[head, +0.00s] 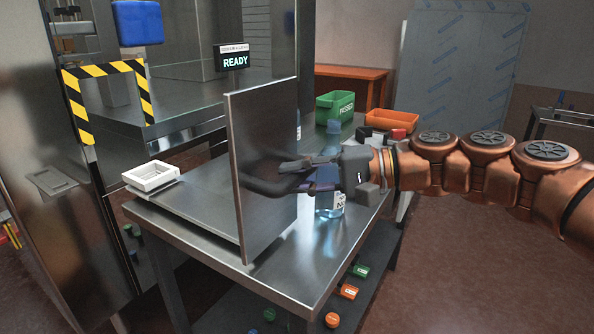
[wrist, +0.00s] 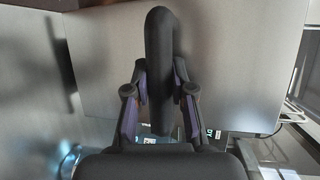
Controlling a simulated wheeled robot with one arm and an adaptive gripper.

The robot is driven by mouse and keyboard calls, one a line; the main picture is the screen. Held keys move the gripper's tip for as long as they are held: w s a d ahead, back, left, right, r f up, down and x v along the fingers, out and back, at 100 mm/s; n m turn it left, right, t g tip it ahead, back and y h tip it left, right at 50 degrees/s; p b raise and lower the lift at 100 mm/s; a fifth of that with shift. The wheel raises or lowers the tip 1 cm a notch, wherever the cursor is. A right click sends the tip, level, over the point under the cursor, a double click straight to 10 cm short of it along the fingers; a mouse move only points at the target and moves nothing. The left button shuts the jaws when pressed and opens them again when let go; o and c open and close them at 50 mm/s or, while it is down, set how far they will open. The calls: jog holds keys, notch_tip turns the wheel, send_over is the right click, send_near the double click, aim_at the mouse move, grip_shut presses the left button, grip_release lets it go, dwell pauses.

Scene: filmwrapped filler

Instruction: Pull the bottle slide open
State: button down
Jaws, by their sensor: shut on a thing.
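An upright grey metal panel (head: 265,140), which seems to be the bottle slide's front, stands over the steel table. A dark bar handle (head: 262,187) sticks out from its right face. My gripper (head: 300,172) reaches in from the right and is shut on this handle. In the wrist view the handle (wrist: 162,50) runs between the two purple-lined fingers, with the panel (wrist: 230,65) behind it. A clear bottle (head: 330,207) stands on the table below my gripper, partly hidden. Another bottle with a blue cap (head: 333,130) stands behind my gripper.
The steel table (head: 185,215) also bears a white tray (head: 152,178) at the left. A green bin (head: 335,104) and an orange bin (head: 391,121) stand at the back. A machine with a READY display (head: 235,61) rises behind. Open floor lies at the right.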

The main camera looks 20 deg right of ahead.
jog(key=shift+s+d, duration=0.1)
jog(key=shift+s, duration=0.05)
jog(key=c, duration=1)
grip_release()
jog(key=shift+d, duration=0.1)
jog(key=v, duration=1.2)
